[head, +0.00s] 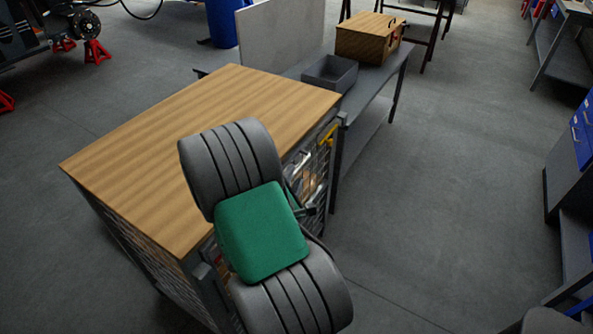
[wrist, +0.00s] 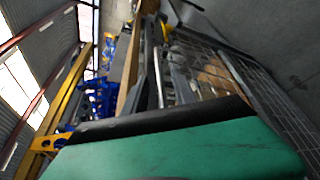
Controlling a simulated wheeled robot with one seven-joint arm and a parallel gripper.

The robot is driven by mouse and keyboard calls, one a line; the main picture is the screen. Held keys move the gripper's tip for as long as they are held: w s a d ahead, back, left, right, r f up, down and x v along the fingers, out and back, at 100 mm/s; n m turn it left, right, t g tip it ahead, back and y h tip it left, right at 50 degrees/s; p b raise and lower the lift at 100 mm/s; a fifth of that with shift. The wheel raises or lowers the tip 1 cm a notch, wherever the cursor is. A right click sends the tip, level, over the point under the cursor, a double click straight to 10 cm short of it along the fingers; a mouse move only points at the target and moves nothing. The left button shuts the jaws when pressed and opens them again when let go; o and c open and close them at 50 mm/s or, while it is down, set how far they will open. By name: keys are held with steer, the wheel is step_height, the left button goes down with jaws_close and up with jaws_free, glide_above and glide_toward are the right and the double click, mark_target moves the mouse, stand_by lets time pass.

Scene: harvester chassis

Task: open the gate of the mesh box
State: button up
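The mesh box (head: 215,140) has a wooden top and wire mesh sides. Its right side, with mesh (head: 324,180) and items showing behind it, is partly hidden by my grey and green arm. In the wrist view a wire mesh panel (wrist: 235,70) runs along the right, beside grey metal bars. I cannot tell whether the gate is shut or ajar. A small dark part of my gripper (head: 308,211) shows past my arm, close to the mesh side. Its fingers are mostly hidden, and I cannot tell whether it touches the mesh.
Behind the box stands a grey workbench (head: 376,92) with an open grey bin (head: 330,73) and a wooden case (head: 368,38). Blue cabinets (head: 580,133) line the right edge. The floor (head: 445,190) between them and the box is clear.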

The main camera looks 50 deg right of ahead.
mark_target(297, 170)
steer(key=x, duration=0.3)
steer(key=shift+w+d+f, duration=0.1)
steer(key=shift+w+d, duration=0.05)
steer(key=shift+d, duration=0.2)
jaws_close()
stand_by(1.1)
